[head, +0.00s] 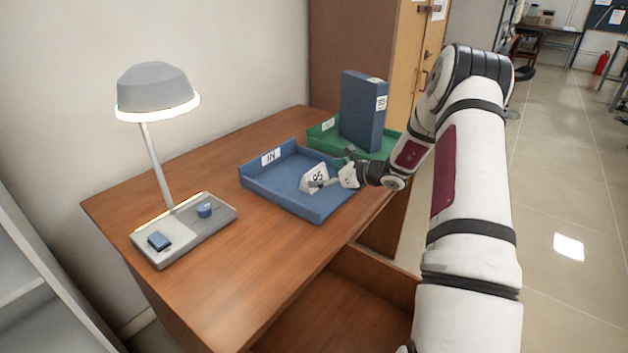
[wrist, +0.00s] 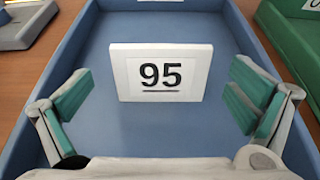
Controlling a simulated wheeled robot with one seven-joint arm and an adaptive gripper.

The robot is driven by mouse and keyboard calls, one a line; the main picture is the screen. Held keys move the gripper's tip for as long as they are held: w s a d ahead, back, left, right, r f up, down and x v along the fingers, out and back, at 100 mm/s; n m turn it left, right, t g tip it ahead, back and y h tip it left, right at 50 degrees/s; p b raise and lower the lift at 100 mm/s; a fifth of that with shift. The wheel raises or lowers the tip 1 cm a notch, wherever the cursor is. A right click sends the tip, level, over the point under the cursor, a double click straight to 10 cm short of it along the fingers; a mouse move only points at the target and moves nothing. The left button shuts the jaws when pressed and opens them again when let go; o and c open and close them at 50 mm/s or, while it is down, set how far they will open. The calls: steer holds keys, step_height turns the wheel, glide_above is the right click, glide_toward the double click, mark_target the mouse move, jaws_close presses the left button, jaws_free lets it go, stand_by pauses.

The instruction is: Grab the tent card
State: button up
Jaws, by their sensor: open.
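The tent card is white with a black underlined "95" and stands in the blue tray; it shows in the head view (head: 314,177) and the wrist view (wrist: 162,73). The blue tray (head: 268,185) carries an "IN" label on its back wall. My gripper (head: 333,179) reaches into the tray from the right in the head view. In the wrist view my gripper (wrist: 160,100) is open, one green-padded finger to each side of the card, with gaps on both sides. The fingers look nearer to the camera than the card. Nothing is held.
A green tray (head: 322,138) holding a tall blue binder (head: 362,112) stands behind the blue tray, close to my arm. A grey lamp (head: 155,92) on its base is at the left of the desk (head: 225,265). The desk front is clear.

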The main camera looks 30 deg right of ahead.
mark_target(317, 175)
steer(key=x, duration=0.4)
steer(key=shift+w+f, duration=0.15)
steer(key=shift+f, duration=0.15)
steer(key=c, duration=1.1)
steer(key=shift+r, duration=0.1)
